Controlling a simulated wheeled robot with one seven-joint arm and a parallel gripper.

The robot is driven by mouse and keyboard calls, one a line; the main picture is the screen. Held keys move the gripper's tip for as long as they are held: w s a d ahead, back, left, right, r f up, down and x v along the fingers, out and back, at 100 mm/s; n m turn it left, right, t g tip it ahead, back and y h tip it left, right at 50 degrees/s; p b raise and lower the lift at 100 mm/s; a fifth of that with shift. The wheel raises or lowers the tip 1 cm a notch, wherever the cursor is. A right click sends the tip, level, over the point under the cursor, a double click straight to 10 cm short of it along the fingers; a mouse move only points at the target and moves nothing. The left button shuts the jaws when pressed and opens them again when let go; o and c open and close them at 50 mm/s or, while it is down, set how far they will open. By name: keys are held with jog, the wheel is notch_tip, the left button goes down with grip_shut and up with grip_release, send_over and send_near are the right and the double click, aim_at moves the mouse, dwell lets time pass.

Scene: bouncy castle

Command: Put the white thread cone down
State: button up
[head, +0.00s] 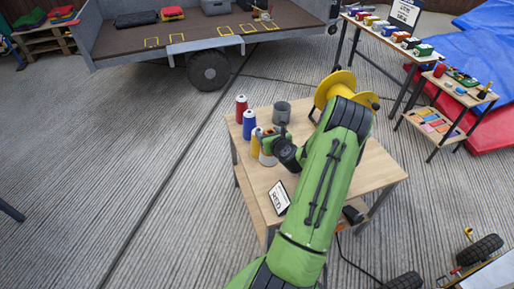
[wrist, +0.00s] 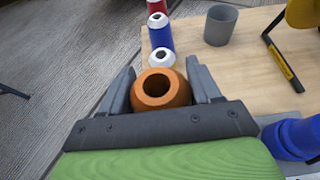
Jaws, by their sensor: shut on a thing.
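The white thread cone (head: 267,159) shows only in part under my gripper (head: 268,144) in the head view, at the left side of the wooden table. In the wrist view, a hollow orange-brown tip (wrist: 160,89) stands upright between the two fingers of my gripper (wrist: 161,88), which is shut on the cone. The cone's lower body is hidden there. I cannot tell whether its base touches the table (head: 370,172).
A grey cup (head: 282,112) stands right of the row. A yellow reel (head: 334,88) is at the table's back right, partly behind my arm. A small sign (head: 279,197) is nearer the front. A blue object (wrist: 292,138) is right of my gripper. Bare tabletop shows between sign and cones.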

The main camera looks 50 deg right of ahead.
notch_tip(320, 180, down, 9)
jog(key=b, duration=0.3)
jog(key=shift+f, duration=0.15)
jog(key=shift+a, duration=0.1)
jog(key=o, duration=1.2)
jog(key=shift+o, duration=0.2)
